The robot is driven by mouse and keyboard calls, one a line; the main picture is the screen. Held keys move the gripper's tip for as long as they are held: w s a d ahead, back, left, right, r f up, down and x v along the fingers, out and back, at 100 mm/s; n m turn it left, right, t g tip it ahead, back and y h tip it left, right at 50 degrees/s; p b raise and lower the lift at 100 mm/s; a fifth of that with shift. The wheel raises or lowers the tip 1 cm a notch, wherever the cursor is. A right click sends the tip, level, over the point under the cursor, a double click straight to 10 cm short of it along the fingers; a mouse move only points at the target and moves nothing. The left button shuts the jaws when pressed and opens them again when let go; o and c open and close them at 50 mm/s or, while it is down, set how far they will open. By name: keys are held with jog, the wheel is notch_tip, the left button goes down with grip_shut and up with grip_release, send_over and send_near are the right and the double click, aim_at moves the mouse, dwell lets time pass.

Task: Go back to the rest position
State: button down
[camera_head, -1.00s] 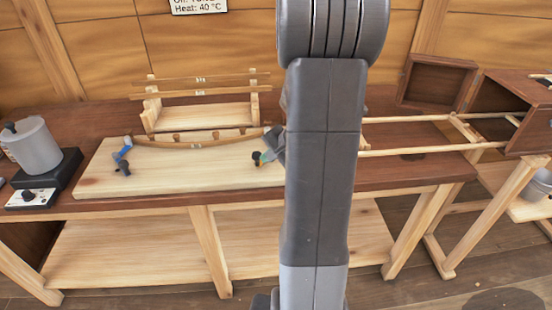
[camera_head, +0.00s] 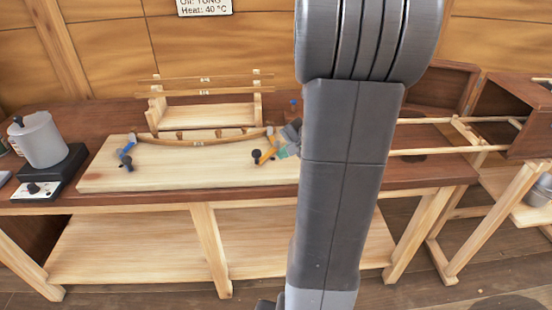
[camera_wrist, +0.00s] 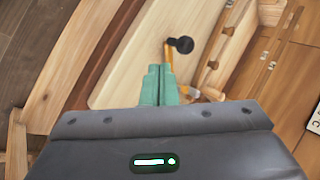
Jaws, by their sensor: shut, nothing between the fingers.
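My gripper (camera_head: 280,152) is at the right end of the pale board on the bench, just right of an orange clamp (camera_head: 267,155) with a black knob. In the wrist view its teal fingers (camera_wrist: 159,84) are together with nothing between them. The clamp (camera_wrist: 168,56) shows just beyond the fingertips, partly hidden by them; I cannot tell whether they touch. My grey arm hides part of the bench right of the gripper.
A curved strip (camera_head: 200,139) lies along the board's (camera_head: 180,175) back edge, with a blue clamp (camera_head: 125,155) at its left end. A wooden rack (camera_head: 205,116) stands behind. A grey pot (camera_head: 40,140) on a black heater is far left. An open wooden box (camera_head: 505,115) is right.

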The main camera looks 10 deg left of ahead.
jog(key=v, duration=0.5)
jog(key=shift+s+d+r, duration=0.15)
jog(key=shift+d, duration=0.05)
jog(key=shift+a, duration=0.1)
